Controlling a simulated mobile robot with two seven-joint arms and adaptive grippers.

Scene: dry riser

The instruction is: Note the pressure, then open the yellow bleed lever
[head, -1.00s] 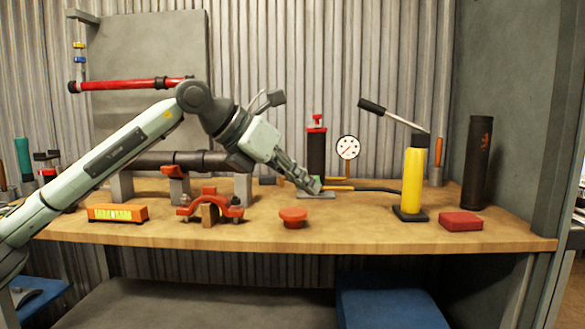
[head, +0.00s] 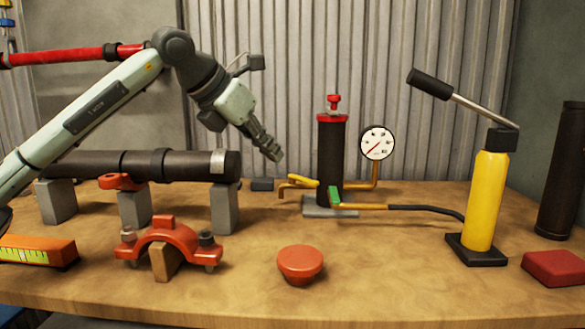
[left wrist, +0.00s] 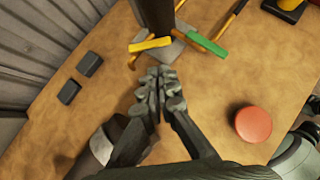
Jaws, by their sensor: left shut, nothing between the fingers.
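The black riser (head: 331,160) with a red cap stands on a grey base plate at the back. The round white gauge (head: 377,143) is to its right; its needle points to the lower left and the figures are too small to read. The yellow bleed lever (head: 304,181) lies level on a pipe at the riser's left; it shows in the left wrist view (left wrist: 150,44). A green lever (head: 335,197) is at the riser's front. My left gripper (head: 277,158) is shut and empty, above and left of the yellow lever, apart from it.
A dark pipe (head: 130,165) on grey blocks lies left. A red clamp (head: 170,242) and red knob (head: 300,264) stand in front. The yellow hand pump (head: 485,200), joined by a black hose, and a red block (head: 553,268) are right. Bare wood lies around the knob.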

